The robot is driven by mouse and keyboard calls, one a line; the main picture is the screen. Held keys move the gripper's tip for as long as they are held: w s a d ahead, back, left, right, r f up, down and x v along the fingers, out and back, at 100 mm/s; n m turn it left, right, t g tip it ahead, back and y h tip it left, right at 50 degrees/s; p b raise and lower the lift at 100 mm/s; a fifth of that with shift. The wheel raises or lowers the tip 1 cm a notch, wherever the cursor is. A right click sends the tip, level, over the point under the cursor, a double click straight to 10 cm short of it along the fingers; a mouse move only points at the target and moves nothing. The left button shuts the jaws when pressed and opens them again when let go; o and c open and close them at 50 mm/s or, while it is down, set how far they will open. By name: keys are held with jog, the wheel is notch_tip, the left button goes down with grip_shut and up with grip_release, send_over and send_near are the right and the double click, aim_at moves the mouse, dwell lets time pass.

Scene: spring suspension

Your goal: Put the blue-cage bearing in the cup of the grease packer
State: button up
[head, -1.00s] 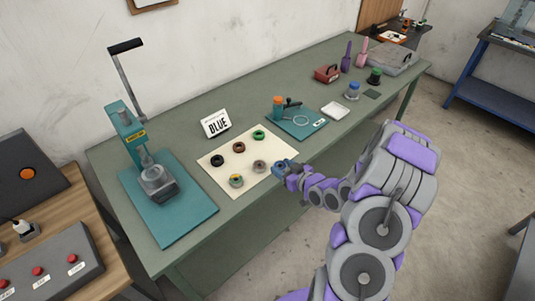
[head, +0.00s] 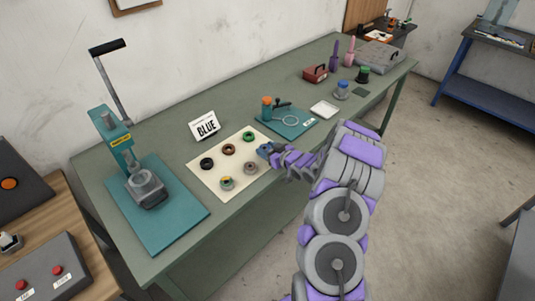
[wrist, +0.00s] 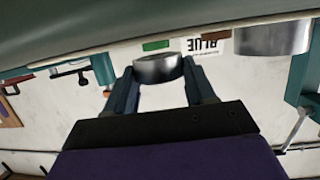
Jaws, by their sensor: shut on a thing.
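My gripper (head: 265,150) is at the right edge of the cream mat (head: 215,175). In the wrist view its two fingers are shut on a silver-sided bearing (wrist: 158,70). The cage colour of this held bearing is hidden, and I cannot tell whether it is clear of the mat.
A BLUE sign (head: 205,126) stands behind the mat. A teal board with an orange-capped tool (head: 267,108), a white tray (head: 324,109) and a red box (head: 315,73) are farther right. A control box with red buttons (head: 45,272) is at lower left.

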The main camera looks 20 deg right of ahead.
jog(key=shift+f, duration=0.8)
jog(key=shift+r, duration=0.1)
jog(key=o, duration=1.2)
jog(key=shift+s+d, duration=0.15)
jog(key=shift+s, duration=0.15)
jog(key=p+v, duration=0.2)
jog(key=v, duration=0.9)
jog(key=shift+s+r, duration=0.1)
jog(key=shift+s, duration=0.1)
